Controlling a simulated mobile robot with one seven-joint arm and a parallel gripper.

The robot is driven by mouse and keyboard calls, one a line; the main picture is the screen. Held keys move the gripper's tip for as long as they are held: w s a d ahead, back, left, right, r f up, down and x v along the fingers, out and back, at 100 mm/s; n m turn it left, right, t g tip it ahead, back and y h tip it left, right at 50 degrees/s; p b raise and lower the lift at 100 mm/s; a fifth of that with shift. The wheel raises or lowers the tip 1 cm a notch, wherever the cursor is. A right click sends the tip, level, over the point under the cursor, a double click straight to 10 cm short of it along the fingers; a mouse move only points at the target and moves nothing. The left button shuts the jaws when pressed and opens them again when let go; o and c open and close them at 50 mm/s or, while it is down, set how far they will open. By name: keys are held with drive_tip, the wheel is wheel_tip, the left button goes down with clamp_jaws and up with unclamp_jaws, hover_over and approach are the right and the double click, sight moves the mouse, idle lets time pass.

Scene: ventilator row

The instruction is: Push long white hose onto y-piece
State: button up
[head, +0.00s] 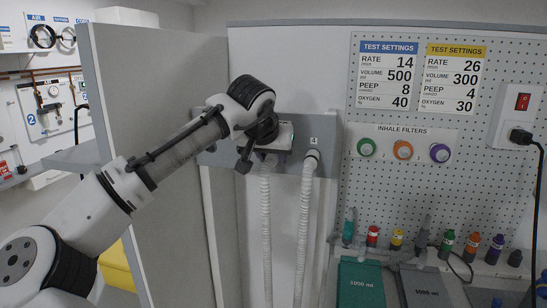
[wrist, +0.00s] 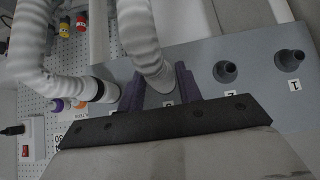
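Two long white corrugated hoses hang in front of the grey port panel in the head view. The left hose (head: 266,215) hangs down from my gripper (head: 268,148). The right hose (head: 303,235) ends at the port labelled 4. In the wrist view, my gripper's purple-grey fingers (wrist: 160,86) stand on either side of one hose's end (wrist: 150,60); whether they press on it is unclear. That end lies close to the panel, and its port is hidden. The other hose (wrist: 35,75) ends in a black cuff beside the fingers. I cannot make out a y-piece.
A tall grey partition (head: 160,130) stands left behind my arm.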

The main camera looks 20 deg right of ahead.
sight(266, 164)
clamp_jaws()
drive_tip(key=shift+f, duration=0.1)
drive_tip(key=shift+s+a+b, duration=0.5)
drive_tip(key=shift+s+a, duration=0.25)
drive_tip(key=shift+s, duration=0.35)
drive_tip(key=shift+s+a+b, duration=0.5)
drive_tip(key=shift+s+a, duration=0.25)
drive_tip(key=shift+s, duration=0.35)
